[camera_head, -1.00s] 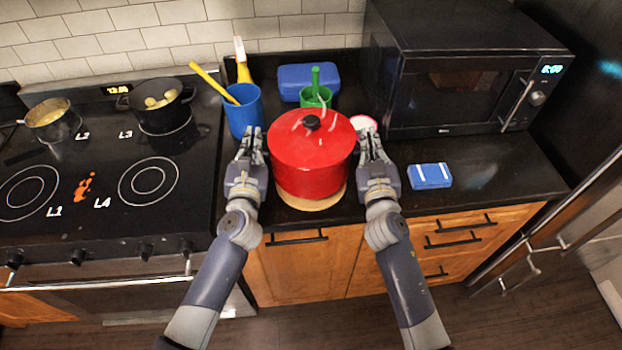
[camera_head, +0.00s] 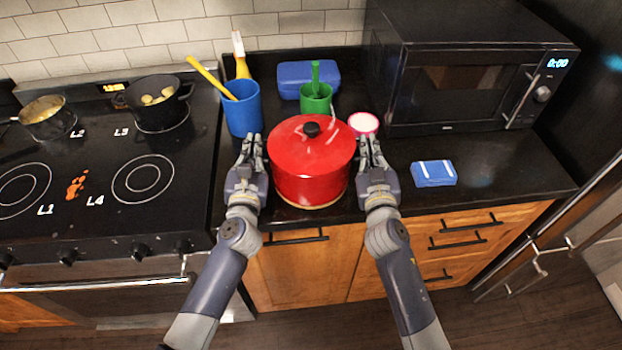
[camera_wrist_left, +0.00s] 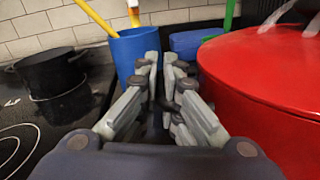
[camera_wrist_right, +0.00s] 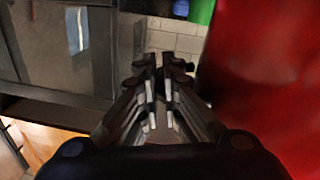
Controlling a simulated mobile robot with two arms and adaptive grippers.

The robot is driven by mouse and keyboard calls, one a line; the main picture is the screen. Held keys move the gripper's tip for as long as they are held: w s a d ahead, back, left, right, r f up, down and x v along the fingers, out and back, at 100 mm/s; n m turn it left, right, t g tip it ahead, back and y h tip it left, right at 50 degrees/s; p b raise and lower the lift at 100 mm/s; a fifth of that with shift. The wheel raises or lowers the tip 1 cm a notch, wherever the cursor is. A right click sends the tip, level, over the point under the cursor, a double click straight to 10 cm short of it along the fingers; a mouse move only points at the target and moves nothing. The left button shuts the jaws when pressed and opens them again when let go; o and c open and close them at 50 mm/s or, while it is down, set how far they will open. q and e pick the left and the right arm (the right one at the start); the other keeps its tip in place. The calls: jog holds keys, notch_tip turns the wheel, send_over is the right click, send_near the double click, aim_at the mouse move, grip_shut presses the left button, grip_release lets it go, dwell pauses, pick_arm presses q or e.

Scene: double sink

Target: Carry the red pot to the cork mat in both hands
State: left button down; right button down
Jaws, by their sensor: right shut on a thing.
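The red pot (camera_head: 312,180), with a red lid and black knob, stands upright over the cork mat (camera_head: 312,204). Only a thin front edge of the mat shows, and no clear gap shows between them. My left gripper (camera_head: 252,148) is at the pot's left side. In the left wrist view its fingers (camera_wrist_left: 160,72) are close together with a narrow gap, and I cannot make out what lies between. My right gripper (camera_head: 370,148) is at the pot's right side, shut on its side handle, which is mostly hidden by the fingers (camera_wrist_right: 158,75).
Behind the pot are a blue cup (camera_head: 243,110) with utensils, a green cup (camera_head: 316,100), a blue box (camera_head: 305,78) and a pink-rimmed bowl (camera_head: 364,122). A blue sponge (camera_head: 433,173) lies right. The microwave (camera_head: 465,85) and stove (camera_head: 95,200) flank the counter.

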pick_arm(q)
jog(key=shift+a+f+b, duration=0.1)
jog(key=shift+f+b, duration=0.1)
jog(key=shift+b, duration=0.1)
pick_arm(e)
jog(key=shift+w+d+f, duration=0.1)
jog(key=shift+f, duration=0.1)
pick_arm(q)
jog(key=c, duration=1.8)
grip_release()
jog(key=shift+f, duration=0.1)
pick_arm(e)
jog(key=c, duration=1.8)
grip_release()
jog(key=shift+f, duration=0.1)
pick_arm(q)
jog(key=o, duration=0.7)
jog(key=shift+s, duration=0.15)
pick_arm(e)
jog(key=shift+s, duration=0.2)
jog(key=shift+r, duration=0.2)
pick_arm(q)
jog(key=shift+d, duration=0.2)
jog(key=shift+s+d, duration=0.2)
jog(key=shift+s, duration=0.1)
jog(key=s, duration=0.7)
jog(key=shift+s+a, duration=0.2)
jog(key=shift+a, duration=0.1)
pick_arm(e)
jog(key=shift+f, duration=0.1)
